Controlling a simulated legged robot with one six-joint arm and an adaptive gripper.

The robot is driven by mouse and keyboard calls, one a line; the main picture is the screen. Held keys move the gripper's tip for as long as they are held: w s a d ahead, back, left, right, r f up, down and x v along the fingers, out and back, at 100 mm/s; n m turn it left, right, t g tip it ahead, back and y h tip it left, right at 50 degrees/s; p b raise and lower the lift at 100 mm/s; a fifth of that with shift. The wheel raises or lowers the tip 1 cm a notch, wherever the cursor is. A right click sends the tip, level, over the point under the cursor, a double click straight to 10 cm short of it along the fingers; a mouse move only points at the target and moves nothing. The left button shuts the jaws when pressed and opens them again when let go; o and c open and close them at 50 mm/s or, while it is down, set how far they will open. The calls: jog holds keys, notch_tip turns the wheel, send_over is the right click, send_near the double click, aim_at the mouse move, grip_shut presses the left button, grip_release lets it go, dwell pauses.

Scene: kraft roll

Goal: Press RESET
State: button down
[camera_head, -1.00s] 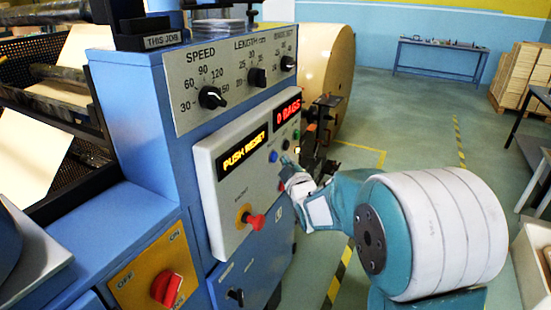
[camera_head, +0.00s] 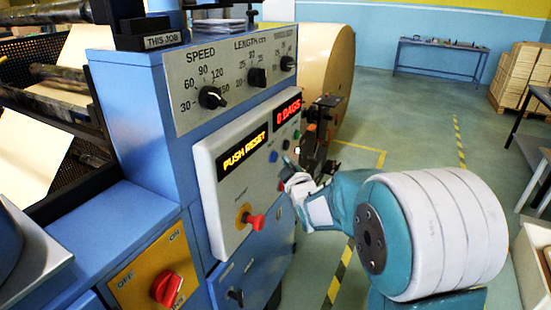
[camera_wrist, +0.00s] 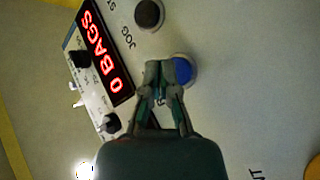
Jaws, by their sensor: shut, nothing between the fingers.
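The control panel (camera_head: 240,190) is a pale plate on the blue machine. Its amber display (camera_head: 245,150) reads PUSH RESET. A blue round button (camera_head: 273,156) sits below the red display; it also shows in the wrist view (camera_wrist: 183,71). Its label is not readable, so I cannot confirm it is RESET. My gripper (camera_head: 288,163) is shut and empty close to the panel. In the wrist view my fingertips (camera_wrist: 160,72) overlap the blue button's left edge. I cannot tell whether they touch it.
The red display (camera_head: 287,108) reads 0 BAGS. A dark button (camera_wrist: 149,13) labelled JOG is near the blue one. A red stop knob (camera_head: 256,221) sticks out lower on the panel, and a red rotary switch (camera_head: 166,288) is at lower left.

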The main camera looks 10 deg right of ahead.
jog(key=shift+a, duration=0.1)
jog(key=shift+w+a, duration=0.15)
jog(key=shift+a, duration=0.05)
jog(key=shift+w+a, duration=0.3)
jog(key=shift+a, duration=0.05)
dwell(0.8)
jog(key=shift+d+r, duration=0.1)
jog(key=shift+s+d, duration=0.55)
dwell(0.3)
jog(key=shift+s+d, duration=0.75)
jog(key=shift+d, duration=0.3)
jog(key=shift+s+d, duration=0.7)
jog(key=shift+d, duration=0.3)
